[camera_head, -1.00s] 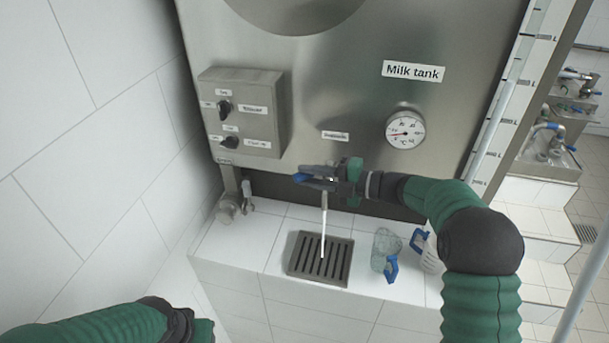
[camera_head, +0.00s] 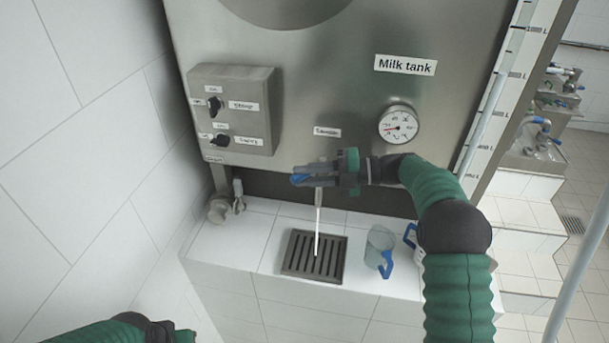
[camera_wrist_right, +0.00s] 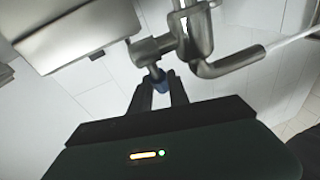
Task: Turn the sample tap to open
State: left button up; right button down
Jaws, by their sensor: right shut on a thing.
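The sample tap (camera_wrist_right: 200,45) is a metal tap on the front of the milk tank, with a bent spout. It shows large in the right wrist view, and its lower spout shows in the head view (camera_head: 318,198). A thin white stream (camera_head: 317,230) runs from the spout down to the drain grate (camera_head: 329,268). My right gripper (camera_head: 308,177) is at the tap, shut on its blue-tipped handle (camera_wrist_right: 160,83), which sits between the fingertips in the wrist view. In the head view the gripper hides most of the tap. My left arm shows at the bottom left, its gripper out of view.
A clear jug with a blue handle (camera_head: 380,248) stands right of the grate, with another blue-handled vessel (camera_head: 410,236) partly behind my right arm. A switch box (camera_head: 231,108) and a dial gauge (camera_head: 398,123) are on the tank (camera_head: 330,70).

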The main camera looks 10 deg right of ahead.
jog(key=c, duration=1.4)
grip_release()
jog(key=shift+f, duration=0.25)
jog(key=shift+o, duration=0.7)
jog(key=shift+d+r, duration=0.1)
jog(key=shift+r, duration=0.05)
jog(key=shift+s+d, duration=0.1)
jog(key=shift+d, duration=0.35)
jog(key=f+b+v, duration=0.1)
jog(key=b+v, duration=0.1)
jog(key=v, duration=0.4)
jog(key=shift+d+r, duration=0.4)
jog(key=shift+r, duration=0.15)
